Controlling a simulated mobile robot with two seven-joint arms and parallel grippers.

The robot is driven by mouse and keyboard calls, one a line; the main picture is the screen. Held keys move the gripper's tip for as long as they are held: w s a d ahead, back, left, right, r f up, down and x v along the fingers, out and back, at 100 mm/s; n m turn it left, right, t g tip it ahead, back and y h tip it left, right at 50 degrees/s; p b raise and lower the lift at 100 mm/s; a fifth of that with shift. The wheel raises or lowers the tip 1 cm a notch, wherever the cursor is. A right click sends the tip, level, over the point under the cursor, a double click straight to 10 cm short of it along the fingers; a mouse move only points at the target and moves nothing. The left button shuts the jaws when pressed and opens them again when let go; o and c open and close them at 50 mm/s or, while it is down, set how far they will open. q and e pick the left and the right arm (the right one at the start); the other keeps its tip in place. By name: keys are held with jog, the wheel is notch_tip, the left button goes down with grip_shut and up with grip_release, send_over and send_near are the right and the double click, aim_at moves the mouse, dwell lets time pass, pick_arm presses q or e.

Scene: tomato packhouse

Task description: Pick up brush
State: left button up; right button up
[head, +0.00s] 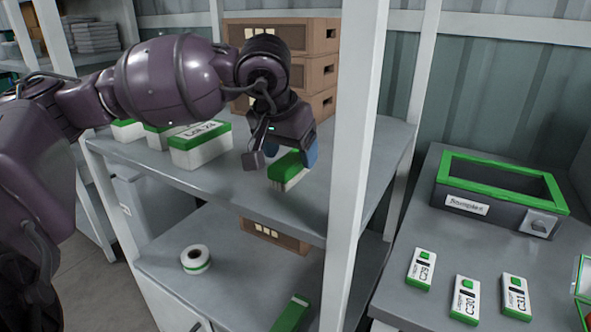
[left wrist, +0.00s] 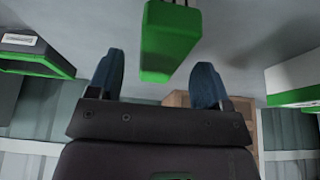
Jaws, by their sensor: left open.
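The brush (head: 288,167) appears to be the green block with a pale lower part on the upper shelf (head: 230,192), near its front edge. My left gripper (head: 281,158) is open and points down over it, one finger on each side in the picture. In the left wrist view the green brush (left wrist: 170,38) lies ahead of the open left gripper (left wrist: 158,68), roughly in line with the gap between the blue fingertips. I see no contact. My right gripper is not in view.
A white post (head: 355,150) stands close to the right of the brush. Cardboard boxes (head: 312,75) are stacked behind. A white box with a green lid (head: 200,150) stands to the left. Below is a shelf with a tape roll (head: 195,260). A grey bin (head: 485,215) stands on the right bench.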

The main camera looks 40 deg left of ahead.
pick_arm(q)
jog(key=x, duration=0.2)
jog(key=shift+w+f, duration=0.15)
jog(key=shift+f, duration=0.15)
jog(key=shift+r, duration=0.15)
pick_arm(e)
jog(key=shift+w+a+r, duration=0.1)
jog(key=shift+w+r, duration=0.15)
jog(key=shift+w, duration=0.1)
pick_arm(q)
jog(key=shift+f, duration=0.3)
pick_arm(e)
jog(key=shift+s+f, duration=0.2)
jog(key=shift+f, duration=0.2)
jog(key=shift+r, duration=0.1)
pick_arm(q)
jog(key=c, duration=1)
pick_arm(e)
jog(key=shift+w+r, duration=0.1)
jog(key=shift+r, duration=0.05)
